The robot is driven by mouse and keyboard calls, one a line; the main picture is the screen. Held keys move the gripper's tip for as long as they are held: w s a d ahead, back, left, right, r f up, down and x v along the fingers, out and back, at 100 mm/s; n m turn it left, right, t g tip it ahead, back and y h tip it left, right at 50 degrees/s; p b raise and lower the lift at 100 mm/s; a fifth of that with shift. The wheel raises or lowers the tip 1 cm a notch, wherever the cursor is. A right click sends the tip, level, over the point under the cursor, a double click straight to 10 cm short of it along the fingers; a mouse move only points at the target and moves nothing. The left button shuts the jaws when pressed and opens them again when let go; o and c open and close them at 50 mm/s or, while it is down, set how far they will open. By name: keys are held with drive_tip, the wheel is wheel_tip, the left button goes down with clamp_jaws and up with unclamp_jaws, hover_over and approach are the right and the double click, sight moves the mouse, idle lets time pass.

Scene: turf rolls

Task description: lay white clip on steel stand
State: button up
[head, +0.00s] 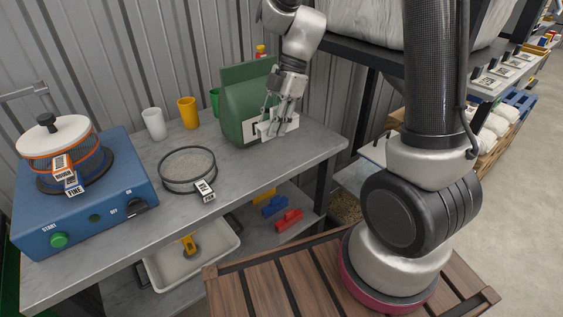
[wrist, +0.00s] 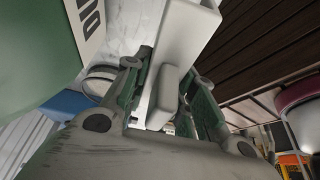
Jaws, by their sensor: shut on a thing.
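The white clip (wrist: 187,40) is a long pale bar held between the fingers of my gripper (wrist: 168,92) in the wrist view. In the head view my gripper (head: 277,121) points down beside the front of a green bag (head: 240,97), with the white clip (head: 265,130) at its fingertips and partly hidden by them. The grey metal-topped stand (head: 235,172) lies below the clip. I cannot tell whether the clip touches the top or the bag.
A round sieve (head: 187,169) and a blue shaker machine (head: 85,200) stand to the left on the top. A white cup (head: 154,124) and a yellow cup (head: 188,112) stand behind. Red (head: 289,220) and blue (head: 274,206) clips lie on the lower shelf. The front right of the top is bare.

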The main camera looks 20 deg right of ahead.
sight(272, 163)
wheel_tip(272, 163, down, 9)
drive_tip(key=shift+f, duration=0.1)
idle(0.3)
drive_tip(key=shift+s+f, duration=0.1)
drive_tip(key=shift+f, duration=0.15)
drive_tip(key=shift+s+d+f, duration=0.1)
drive_tip(key=shift+s+f, duration=0.1)
drive_tip(key=shift+f, duration=0.1)
drive_tip(key=o, duration=0.7)
drive_tip(key=shift+c, duration=0.2)
drive_tip(key=o, duration=0.4)
drive_tip(key=shift+f, duration=0.1)
drive_tip(key=shift+c, duration=0.2)
drive_tip(key=shift+w+f, duration=0.1)
drive_tip(key=shift+w, duration=0.05)
drive_tip(key=shift+w+r, duration=0.1)
drive_tip(key=shift+r, duration=0.1)
